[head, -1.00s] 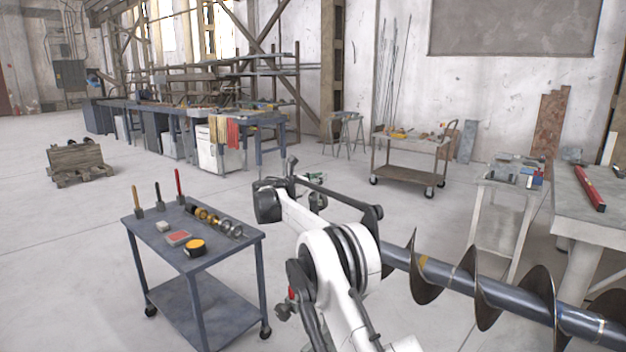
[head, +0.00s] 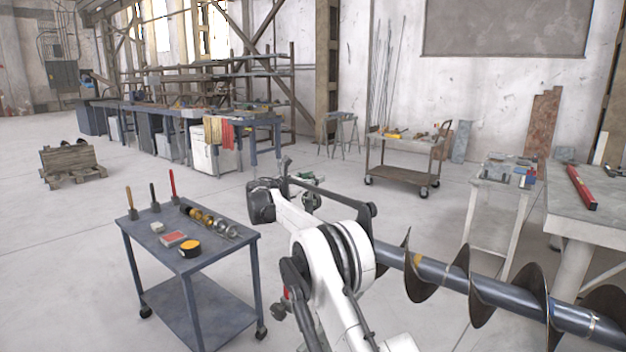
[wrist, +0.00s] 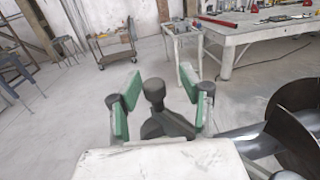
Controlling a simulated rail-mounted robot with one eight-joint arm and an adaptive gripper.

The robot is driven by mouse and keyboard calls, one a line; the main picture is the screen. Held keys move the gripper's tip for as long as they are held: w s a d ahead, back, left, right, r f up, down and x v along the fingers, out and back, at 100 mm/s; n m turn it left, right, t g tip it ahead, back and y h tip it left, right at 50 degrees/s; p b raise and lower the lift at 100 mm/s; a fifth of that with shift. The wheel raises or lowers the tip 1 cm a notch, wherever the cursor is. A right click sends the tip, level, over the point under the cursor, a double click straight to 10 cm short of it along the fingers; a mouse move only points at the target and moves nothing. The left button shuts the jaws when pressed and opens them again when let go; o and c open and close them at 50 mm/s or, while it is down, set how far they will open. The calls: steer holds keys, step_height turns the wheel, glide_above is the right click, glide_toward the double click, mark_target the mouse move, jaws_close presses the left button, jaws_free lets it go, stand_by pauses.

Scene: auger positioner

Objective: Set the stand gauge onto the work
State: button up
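The work looks like the auger (head: 438,268), a blue-grey shaft with dark spiral flights, lying at the lower right; part of it shows at the right of the wrist view (wrist: 238,142). I cannot tell which item is the stand gauge. A gold-and-dark stepped piece (head: 207,219) lies on the blue cart (head: 222,259), with a black-and-yellow round item (head: 190,249) nearer its front. My gripper (wrist: 160,95) has green-padded fingers spread apart, with nothing visible held between them. In the head view it is beyond my arm, between cart and auger, partly hidden.
The cart also holds a red block (head: 173,239), a small white block (head: 157,227) and three upright handled tools (head: 152,195). A grey table (head: 590,215) and small stand (head: 493,205) are behind the auger. A brown trolley (head: 405,165) is farther back. Open floor lies between.

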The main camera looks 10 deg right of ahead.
steer(key=v, duration=1.2)
